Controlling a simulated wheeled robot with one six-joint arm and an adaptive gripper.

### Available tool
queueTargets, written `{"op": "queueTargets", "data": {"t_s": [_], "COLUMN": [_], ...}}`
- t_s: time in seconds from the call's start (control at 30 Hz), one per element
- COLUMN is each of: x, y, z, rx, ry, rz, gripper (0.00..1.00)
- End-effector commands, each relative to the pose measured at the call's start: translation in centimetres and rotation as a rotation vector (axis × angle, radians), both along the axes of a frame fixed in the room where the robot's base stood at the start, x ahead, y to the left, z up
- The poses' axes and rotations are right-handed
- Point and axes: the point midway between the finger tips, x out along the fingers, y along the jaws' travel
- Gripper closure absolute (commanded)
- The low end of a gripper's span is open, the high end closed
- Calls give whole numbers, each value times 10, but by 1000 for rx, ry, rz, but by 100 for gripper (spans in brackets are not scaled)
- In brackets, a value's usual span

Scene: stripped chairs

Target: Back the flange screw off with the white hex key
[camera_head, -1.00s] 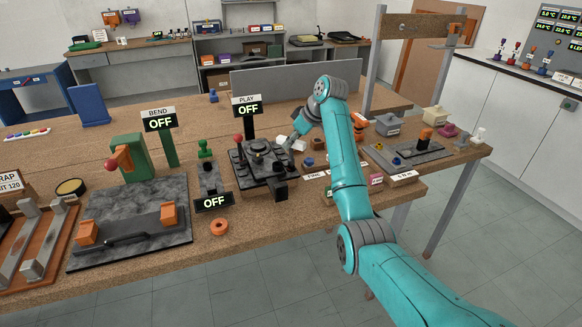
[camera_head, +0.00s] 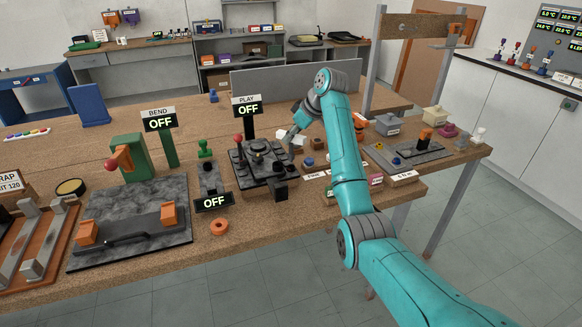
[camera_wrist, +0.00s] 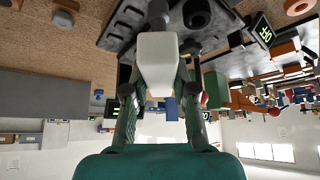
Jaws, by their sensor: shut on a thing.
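My gripper (camera_head: 293,136) is at the right rear side of the dark fixture (camera_head: 246,180) under the PLAY sign. In the wrist view my gripper (camera_wrist: 158,88) is shut on a white block-like piece, the visible part of the white hex key (camera_wrist: 158,62). The hex key also shows as a small white patch in the head view (camera_head: 291,145). The dark fixture (camera_wrist: 118,35) lies just beyond it in the wrist view. The key's far end is hidden, and I cannot make out the flange screw or tell whether the key touches it.
The PLAY sign (camera_head: 247,106) reads OFF behind the fixture. A red-knobbed lever (camera_head: 239,140) stands at its left. Small blocks and labels crowd the bench to the right. An orange ring (camera_head: 219,227) lies near the front edge. A grey panel (camera_head: 290,80) stands behind.

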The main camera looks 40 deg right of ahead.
Motion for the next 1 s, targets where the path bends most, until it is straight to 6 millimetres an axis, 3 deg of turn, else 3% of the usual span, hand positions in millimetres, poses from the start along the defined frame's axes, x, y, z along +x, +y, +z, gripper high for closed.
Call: {"op": "queueTargets", "data": {"t_s": [0.17, 0.6, 1.0], "x": [0, 0, 0], "y": [0, 0, 0], "z": [4, 38, 40], "rx": [-1, 0, 0], "ry": [-1, 0, 0], "rz": [0, 1, 0], "gripper": [100, 100, 100]}}
